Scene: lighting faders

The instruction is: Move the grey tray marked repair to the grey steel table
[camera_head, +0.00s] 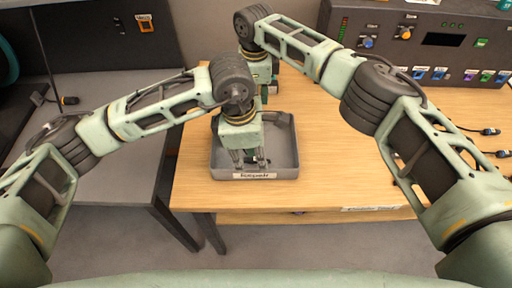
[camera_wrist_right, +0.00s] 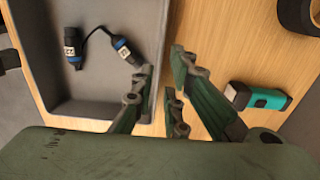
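The grey tray (camera_head: 286,150), with a label reading Repair on its front wall, sits on the wooden bench. The grey steel table (camera_head: 95,112) stands to its left. My left gripper (camera_head: 249,158) points down over the tray's front part, its fingers apart; whether they touch the front wall is unclear. My right gripper is at the tray's far side, mostly hidden by the arms in the head view. In the right wrist view, my right gripper (camera_wrist_right: 160,85) is open beside the tray wall (camera_wrist_right: 95,120), one finger at the wall and others over the wood.
A short cable with blue-and-black connectors (camera_wrist_right: 72,45) lies in the tray. A teal-and-black device (camera_wrist_right: 260,97) and a black ring (camera_wrist_right: 298,14) lie on the bench (camera_head: 330,165). A control panel (camera_head: 430,40) stands at the back right. The steel table's middle is clear.

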